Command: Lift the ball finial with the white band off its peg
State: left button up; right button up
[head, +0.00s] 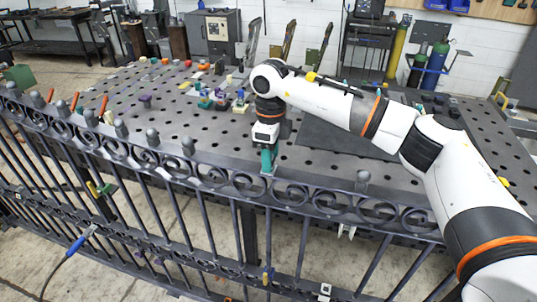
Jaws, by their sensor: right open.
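The hand hides that stretch of rail, so I cannot tell whether a finial is between the fingers. My left gripper is not in view.
Behind the gate is a perforated steel table (165,110) with clamps and small coloured parts (220,98). Orange-handled tools (103,105) stand near the rail at left. A blue-handled tool with a cable (76,245) is at the gate's lower left.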

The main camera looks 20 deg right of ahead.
jog(key=shift+f, duration=0.55)
grip_shut()
jog(key=shift+r, duration=0.2)
